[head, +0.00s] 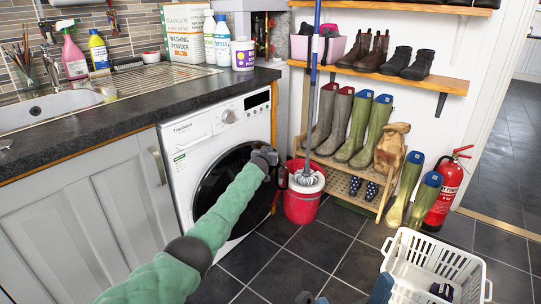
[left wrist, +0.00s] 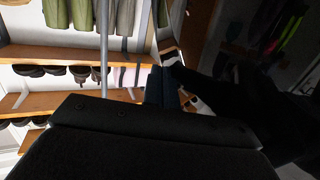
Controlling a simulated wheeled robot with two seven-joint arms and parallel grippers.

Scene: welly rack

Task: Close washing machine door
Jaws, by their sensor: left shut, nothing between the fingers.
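The white washing machine (head: 205,130) stands under the dark worktop in the head view. Its round door (head: 212,180) has dark glass and lies at or close to the machine's front; I cannot tell whether it is latched. My left gripper (head: 266,157) is shut and empty at the door's upper right edge, and my green-sleeved forearm hides part of the glass. Whether it touches the door is unclear. In the left wrist view the shut fingers (left wrist: 161,88) are beside a dark, glossy surface, perhaps the door glass. Parts at the bottom edge of the head view may be my right gripper (head: 345,295).
A red mop bucket (head: 302,200) stands just right of the door. A boot rack (head: 340,177), a red fire extinguisher (head: 445,190) and a white basket (head: 405,255) are farther right. Grey cabinets (head: 90,215) stand left. Bare dark tiles (head: 305,250) lie in front.

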